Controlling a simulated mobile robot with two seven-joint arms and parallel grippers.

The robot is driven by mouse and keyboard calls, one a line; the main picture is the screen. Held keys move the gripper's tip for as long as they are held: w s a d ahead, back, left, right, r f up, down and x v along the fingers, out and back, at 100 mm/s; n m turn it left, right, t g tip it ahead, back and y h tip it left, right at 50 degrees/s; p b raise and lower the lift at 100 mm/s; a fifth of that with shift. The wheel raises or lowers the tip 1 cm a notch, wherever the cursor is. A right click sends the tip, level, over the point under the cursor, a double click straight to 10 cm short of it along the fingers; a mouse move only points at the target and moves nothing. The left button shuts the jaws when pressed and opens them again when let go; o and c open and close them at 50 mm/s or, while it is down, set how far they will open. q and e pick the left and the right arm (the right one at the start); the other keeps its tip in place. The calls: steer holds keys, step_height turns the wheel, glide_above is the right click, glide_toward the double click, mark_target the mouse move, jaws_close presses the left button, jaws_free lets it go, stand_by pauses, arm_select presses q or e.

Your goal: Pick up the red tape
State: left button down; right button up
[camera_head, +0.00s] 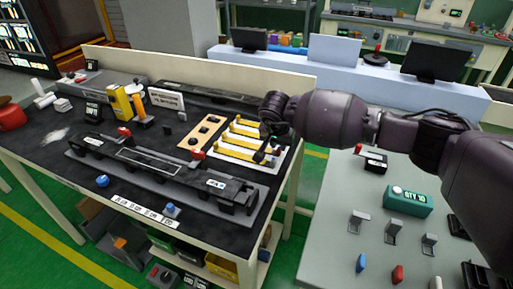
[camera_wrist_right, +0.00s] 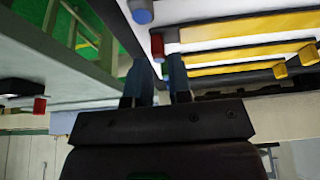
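A small red piece (camera_wrist_right: 157,46), which may be the red tape, sits at the end of a yellow strip (camera_wrist_right: 245,24) in the right wrist view. My right gripper (camera_wrist_right: 160,66) is open, its two fingers apart, with the red piece just beyond and between the tips. I cannot tell whether they touch it. In the head view my right gripper (camera_head: 268,142) is over the right end of a white board with several yellow strips (camera_head: 238,142). It hides part of that end, so the red piece is unclear there. My left gripper is not in view.
A long dark fixture (camera_head: 150,168) lies along the front of the black table, with a red knob (camera_head: 198,153) near its back edge. A yellow box (camera_head: 120,104) stands farther left. A grey table (camera_head: 335,205) on the right holds a green box (camera_head: 408,201) and small clips.

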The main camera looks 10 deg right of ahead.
steer(key=shift+x, duration=0.8)
jaws_close()
step_height(320, 180, up, 20)
steer(key=shift+p, duration=0.4)
